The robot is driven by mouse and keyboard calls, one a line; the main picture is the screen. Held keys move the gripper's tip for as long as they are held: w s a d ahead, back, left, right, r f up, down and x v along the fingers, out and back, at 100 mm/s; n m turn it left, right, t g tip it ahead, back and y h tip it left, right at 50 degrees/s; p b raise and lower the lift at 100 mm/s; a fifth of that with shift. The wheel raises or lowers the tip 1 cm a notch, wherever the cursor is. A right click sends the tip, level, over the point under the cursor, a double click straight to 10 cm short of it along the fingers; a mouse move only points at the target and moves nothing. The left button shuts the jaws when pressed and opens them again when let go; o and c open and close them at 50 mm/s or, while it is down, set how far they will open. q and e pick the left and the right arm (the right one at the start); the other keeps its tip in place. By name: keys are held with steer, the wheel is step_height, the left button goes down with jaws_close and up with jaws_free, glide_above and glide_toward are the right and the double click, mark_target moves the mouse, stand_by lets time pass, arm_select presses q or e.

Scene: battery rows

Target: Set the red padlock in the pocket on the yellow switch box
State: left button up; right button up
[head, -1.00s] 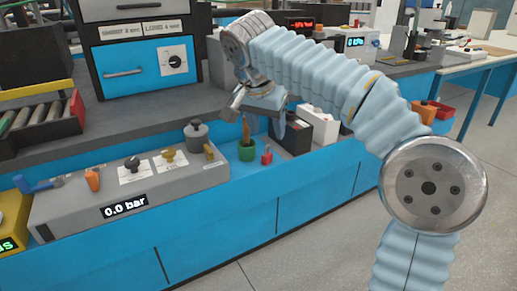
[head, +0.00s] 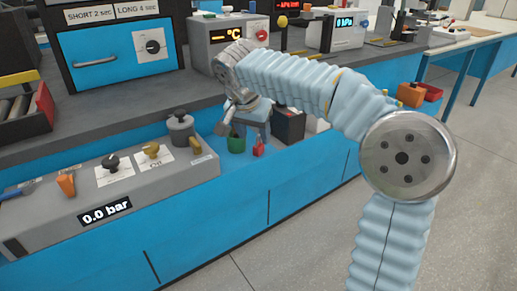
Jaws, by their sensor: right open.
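The red padlock (head: 258,149) stands on the blue surface beside a small green pot (head: 236,145), near the counter's front edge. My right gripper (head: 244,130) is open above and just behind the pot and padlock. One finger shows left of the pot and the other is close to the padlock's top. I cannot tell whether it touches the padlock. I cannot make out a yellow switch box or its pocket in the current view. My left gripper is not in view.
A grey panel with knobs and a 0.0 bar display (head: 105,211) lies left of the pot. A grey weight (head: 181,131) stands at its back. A black box (head: 288,125) is right of the gripper. Grey instruments (head: 231,42) stand behind.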

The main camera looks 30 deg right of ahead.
mark_target(257, 143)
steer(key=x, duration=0.3)
steer(key=shift+d+f, duration=0.15)
steer(key=shift+f, duration=0.2)
steer(key=shift+c, duration=0.3)
jaws_close()
